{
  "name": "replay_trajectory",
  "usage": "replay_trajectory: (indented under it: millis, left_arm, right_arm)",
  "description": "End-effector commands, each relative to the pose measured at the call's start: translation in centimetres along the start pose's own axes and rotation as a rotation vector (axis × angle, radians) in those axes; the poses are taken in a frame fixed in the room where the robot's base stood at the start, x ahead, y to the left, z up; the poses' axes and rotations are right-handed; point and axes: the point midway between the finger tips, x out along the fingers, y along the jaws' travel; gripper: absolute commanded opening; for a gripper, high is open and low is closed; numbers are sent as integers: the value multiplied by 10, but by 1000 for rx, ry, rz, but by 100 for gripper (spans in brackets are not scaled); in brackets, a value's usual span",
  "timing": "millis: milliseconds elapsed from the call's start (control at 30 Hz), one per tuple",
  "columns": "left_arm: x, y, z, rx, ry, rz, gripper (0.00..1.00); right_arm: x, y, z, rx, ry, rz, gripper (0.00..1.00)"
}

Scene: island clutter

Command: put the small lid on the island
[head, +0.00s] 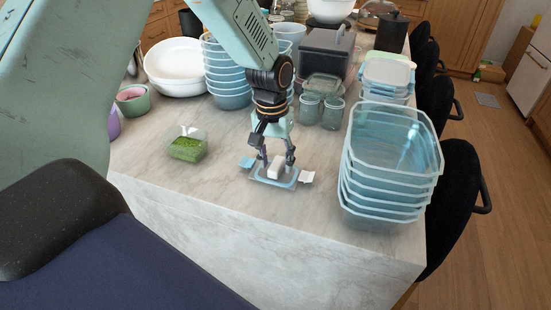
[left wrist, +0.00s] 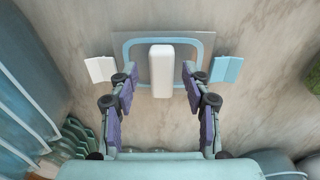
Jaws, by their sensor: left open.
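The small lid is a flat clear panel with a light-blue rim (head: 258,176), a white raised block on its middle and side flaps. It lies on the marble island (head: 240,215) near the front edge. In the left wrist view the lid (left wrist: 205,50) is at the top middle, with its white block (left wrist: 161,70) upright in the picture, a white flap on the left and a blue flap on the right. My left gripper (head: 275,159) is open just above the lid, its fingers apart on either side of the block. In the left wrist view the gripper (left wrist: 158,84) shows empty.
A stack of clear blue containers (head: 385,190) stands right of the lid. A green-filled box (head: 187,147) sits to the left. Glass jars (head: 321,110), stacked blue bowls (head: 228,88) and white bowls (head: 175,68) stand behind. The marble in front is clear.

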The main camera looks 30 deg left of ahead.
Motion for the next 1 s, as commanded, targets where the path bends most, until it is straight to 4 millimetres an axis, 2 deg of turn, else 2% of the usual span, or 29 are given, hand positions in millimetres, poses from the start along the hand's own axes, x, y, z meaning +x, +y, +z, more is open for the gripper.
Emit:
replay_trajectory:
  millis: [133,267,500,700,833,1000]
  left_arm:
    - [-3,0,0,0,1,0,48]
    - [-19,0,-1,-1,4,1,48]
    - [-69,0,-1,0,5,1,48]
    - [-104,0,-1,0,3,1,48]
    - [-117,0,-1,0,1,0,48]
    - [-123,0,0,0,0,0,48]
  right_arm:
    - [0,0,0,0,0,0,68]
    - [-2,0,0,0,0,0,68]
    - [-6,0,0,0,0,0,68]
    - [-8,0,0,0,0,0,68]
    - [-8,0,0,0,0,0,68]
    - [-9,0,0,0,0,0,68]
